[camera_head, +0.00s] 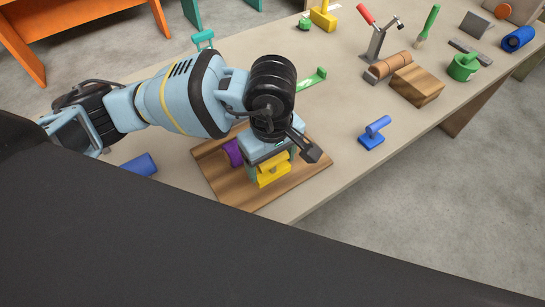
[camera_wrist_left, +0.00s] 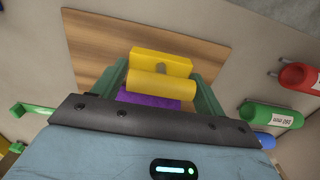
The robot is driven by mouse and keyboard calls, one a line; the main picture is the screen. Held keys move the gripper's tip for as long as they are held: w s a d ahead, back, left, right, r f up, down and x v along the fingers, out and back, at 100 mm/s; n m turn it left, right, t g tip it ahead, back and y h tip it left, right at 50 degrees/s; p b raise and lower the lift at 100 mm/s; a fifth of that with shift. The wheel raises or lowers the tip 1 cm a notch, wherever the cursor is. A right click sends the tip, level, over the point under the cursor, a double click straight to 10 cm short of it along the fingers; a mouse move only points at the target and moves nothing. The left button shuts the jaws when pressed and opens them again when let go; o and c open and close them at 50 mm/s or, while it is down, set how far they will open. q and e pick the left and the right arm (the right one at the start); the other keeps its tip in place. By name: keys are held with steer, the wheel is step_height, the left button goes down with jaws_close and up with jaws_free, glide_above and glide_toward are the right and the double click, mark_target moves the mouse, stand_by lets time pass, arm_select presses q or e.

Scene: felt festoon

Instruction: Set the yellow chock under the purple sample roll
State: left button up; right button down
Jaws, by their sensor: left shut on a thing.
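My left gripper (camera_head: 272,168) is above the wooden board (camera_head: 225,184), its green fingers shut on the yellow chock (camera_head: 273,176). In the left wrist view, the chock (camera_wrist_left: 162,64) shows a block and a rounded bar between the fingers (camera_wrist_left: 160,84). The purple sample roll (camera_head: 233,152) is at the board's left side, just left of the gripper and partly hidden by it. I cannot tell whether chock and roll touch, or whether the chock rests on the board. My right gripper is not in view.
A blue cylinder (camera_head: 138,165) lies left of the board. A blue stamp-like tool (camera_head: 374,133) and a wooden block (camera_head: 417,86) stand to the right. A green piece (camera_head: 312,78) lies behind the gripper.

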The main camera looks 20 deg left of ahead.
mark_target(273, 160)
arm_select(q)
steer(key=shift+w+a+f, duration=0.1)
steer(key=shift+w+a, duration=0.05)
steer(key=shift+w, duration=0.6)
steer(key=shift+w+a+f, duration=0.1)
steer(key=shift+w+a, duration=0.05)
steer(key=shift+w, duration=0.6)
steer(key=shift+f, duration=1.7)
steer(key=shift+s+f, duration=0.1)
steer(key=o, duration=1)
step_height(273, 160, up, 12)
steer(key=shift+r, duration=0.15)
